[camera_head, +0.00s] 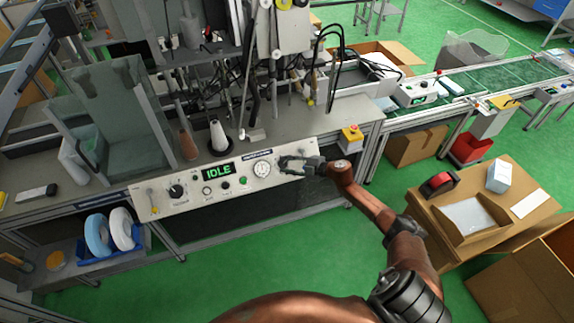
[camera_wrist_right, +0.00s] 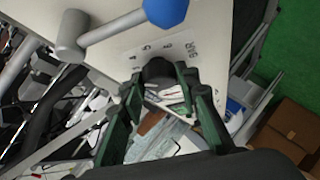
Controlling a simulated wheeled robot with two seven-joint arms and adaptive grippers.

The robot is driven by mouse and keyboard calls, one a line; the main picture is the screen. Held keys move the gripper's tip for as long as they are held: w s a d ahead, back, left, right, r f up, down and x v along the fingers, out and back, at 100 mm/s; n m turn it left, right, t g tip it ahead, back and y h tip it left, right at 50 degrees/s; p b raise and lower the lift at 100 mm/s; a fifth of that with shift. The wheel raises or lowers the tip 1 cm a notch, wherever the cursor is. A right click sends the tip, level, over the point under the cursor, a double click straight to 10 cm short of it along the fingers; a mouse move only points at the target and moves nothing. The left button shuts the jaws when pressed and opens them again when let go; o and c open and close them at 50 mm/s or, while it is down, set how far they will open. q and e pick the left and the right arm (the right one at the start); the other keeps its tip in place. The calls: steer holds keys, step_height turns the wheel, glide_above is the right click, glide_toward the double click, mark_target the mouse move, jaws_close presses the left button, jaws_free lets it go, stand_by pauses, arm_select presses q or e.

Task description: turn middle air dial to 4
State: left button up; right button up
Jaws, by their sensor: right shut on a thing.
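The white control panel (camera_head: 226,183) runs along the front of the bench, with a green IDLE display (camera_head: 218,170) and a round gauge (camera_head: 262,168). My right gripper (camera_head: 286,163) is at the panel's right end, just right of the gauge. In the right wrist view its green fingers (camera_wrist_right: 160,80) are shut around a dark dial (camera_wrist_right: 158,68). Numbers and the word BAR are printed around this dial. The fingers cover most of it, so its pointer setting cannot be read. In the head view the gripper hides the dial. My left gripper is out of view.
A grey lever with a blue ball end (camera_wrist_right: 165,11) stands close by the dial. A black knob (camera_head: 177,191) is on the panel's left part. Cardboard boxes (camera_head: 470,215) stand at right.

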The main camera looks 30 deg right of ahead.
steer(key=shift+f, duration=0.1)
stand_by(0.4)
steer(key=o, duration=1.2)
steer(key=shift+c, duration=0.2)
steer(key=v, duration=1.2)
steer(key=shift+d, duration=0.1)
